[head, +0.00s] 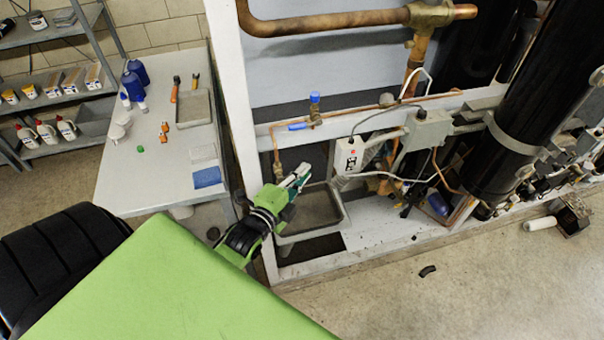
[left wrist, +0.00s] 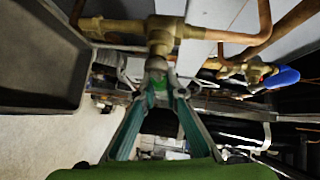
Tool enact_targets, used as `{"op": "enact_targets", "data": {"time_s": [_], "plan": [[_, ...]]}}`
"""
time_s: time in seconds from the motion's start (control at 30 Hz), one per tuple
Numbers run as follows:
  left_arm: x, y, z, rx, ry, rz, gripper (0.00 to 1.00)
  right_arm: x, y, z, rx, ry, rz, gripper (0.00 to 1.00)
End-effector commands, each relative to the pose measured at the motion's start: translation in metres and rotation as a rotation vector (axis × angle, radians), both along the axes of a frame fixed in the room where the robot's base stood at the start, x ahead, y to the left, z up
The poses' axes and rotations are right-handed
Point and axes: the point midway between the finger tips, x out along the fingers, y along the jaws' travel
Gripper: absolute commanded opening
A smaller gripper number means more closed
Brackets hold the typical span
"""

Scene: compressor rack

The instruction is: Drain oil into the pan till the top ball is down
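My left gripper (head: 297,177) is at the front left of the rack, above the inner edge of the grey drain pan (head: 312,212). In the left wrist view its teal fingers (left wrist: 161,82) reach to the underside of a brass fitting (left wrist: 162,36). A small green part (left wrist: 156,64) lies between the fingertips; I cannot tell whether they grip it. The pan also shows at the left of the wrist view (left wrist: 38,62), its inside dark. No oil stream is visible. I cannot make out the sight-glass balls. My right gripper is out of view.
A blue-handled valve (head: 315,98) and a blue lever (head: 297,127) sit on the rack above the gripper. A white box (head: 349,155) with cables is to the right. A table (head: 150,180) with bottles and tools stands left.

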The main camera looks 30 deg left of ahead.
Motion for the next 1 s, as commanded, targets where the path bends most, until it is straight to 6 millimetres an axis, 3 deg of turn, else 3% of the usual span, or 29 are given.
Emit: {"op": "enact_targets", "data": {"time_s": [0.37, 1.0], "plan": [[0.000, 0.000, 0.000, -0.050, -0.057, 0.001, 0.00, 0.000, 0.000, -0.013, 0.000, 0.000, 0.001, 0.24], [-0.007, 0.007, 0.026, -0.385, -0.451, 0.002, 0.00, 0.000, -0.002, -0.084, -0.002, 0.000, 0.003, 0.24]]}}
